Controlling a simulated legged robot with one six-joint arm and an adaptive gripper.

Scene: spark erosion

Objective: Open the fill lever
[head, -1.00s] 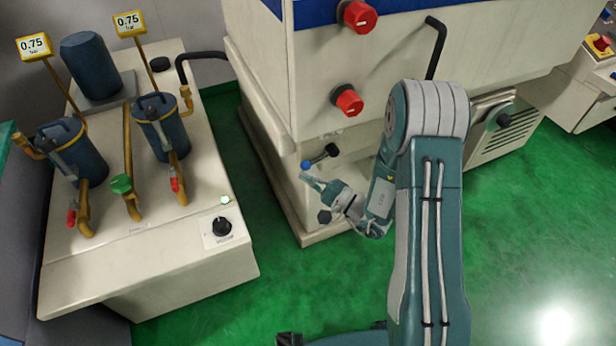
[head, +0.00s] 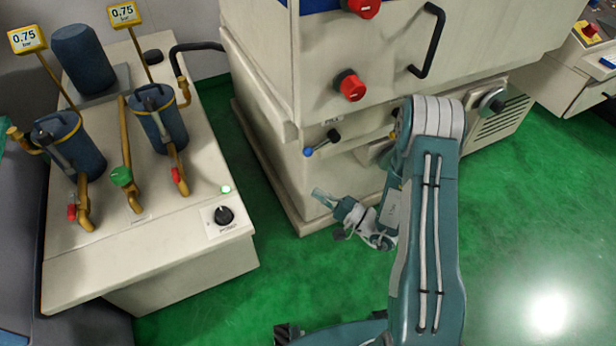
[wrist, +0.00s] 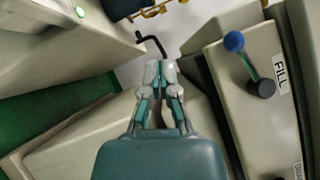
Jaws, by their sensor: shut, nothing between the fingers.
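The fill lever (head: 322,143) is a short dark rod with a blue ball end and a black hub, on the front of the cream machine. In the head view its ball end points left and slightly down. In the wrist view the lever (wrist: 245,64) is right of my gripper, beside a label reading FILL (wrist: 281,79). My gripper (head: 318,194) is below the lever in the head view and apart from it. In the wrist view my gripper (wrist: 161,68) has its fingers together with nothing between them.
A second black knob (wrist: 272,178) with a partly cut-off label is lower on the panel. Red knobs (head: 351,86) and a black handle (head: 430,40) sit above. A cream filter unit (head: 165,255) stands left, with green floor (head: 275,215) between.

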